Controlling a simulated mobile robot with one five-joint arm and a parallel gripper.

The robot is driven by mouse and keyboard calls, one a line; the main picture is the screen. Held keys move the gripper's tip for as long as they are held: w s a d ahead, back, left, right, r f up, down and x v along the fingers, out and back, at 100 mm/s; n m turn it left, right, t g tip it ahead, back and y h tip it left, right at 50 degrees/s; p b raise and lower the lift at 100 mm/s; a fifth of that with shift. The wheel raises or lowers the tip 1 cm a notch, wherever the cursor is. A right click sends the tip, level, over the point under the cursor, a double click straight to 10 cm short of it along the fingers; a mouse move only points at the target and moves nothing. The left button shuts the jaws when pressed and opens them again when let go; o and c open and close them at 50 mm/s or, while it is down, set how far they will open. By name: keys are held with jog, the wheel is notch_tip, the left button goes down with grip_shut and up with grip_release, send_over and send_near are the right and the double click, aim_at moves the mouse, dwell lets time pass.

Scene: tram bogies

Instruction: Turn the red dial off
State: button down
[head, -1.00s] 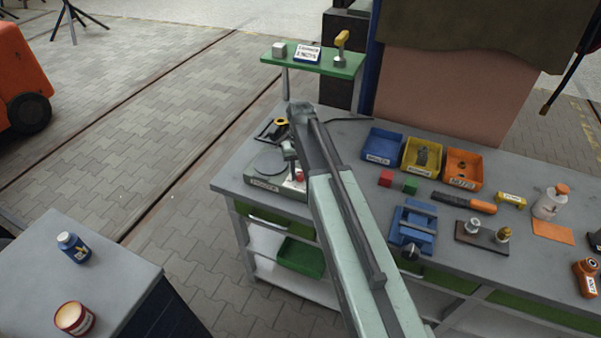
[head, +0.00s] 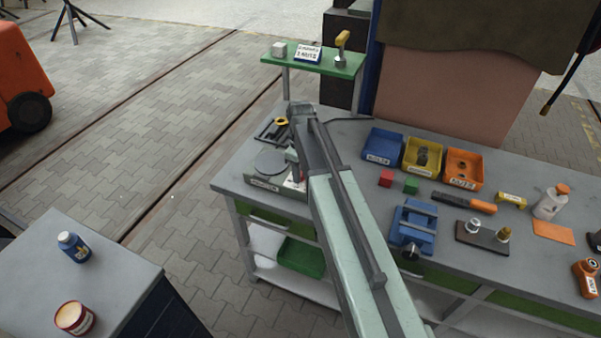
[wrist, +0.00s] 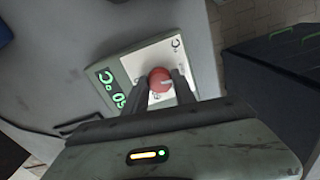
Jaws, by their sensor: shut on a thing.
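The red dial (wrist: 160,79) sits on the pale front panel of a grey-green hotplate device (wrist: 128,63) in the wrist view. It is round with a light pointer mark. A dark display (wrist: 106,88) with green characters is to its left. My gripper (wrist: 164,86) has a finger on each side of the dial and is shut on it. My arm and gripper (head: 294,168) hide most of the dial there.
The grey bench (head: 340,150) continues right with blue (head: 381,158), yellow (head: 408,160) and orange bins (head: 449,178), small cubes and a blue vise (head: 413,235). A green shelf (head: 335,65) stands behind the device. A separate cabinet (head: 60,255) is at lower left.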

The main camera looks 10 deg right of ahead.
jog(key=shift+n, duration=0.7)
jog(key=c, duration=1)
grip_release()
notch_tip(320, 180, up, 8)
jog(key=p, duration=0.8)
jog(key=shift+f, duration=0.1)
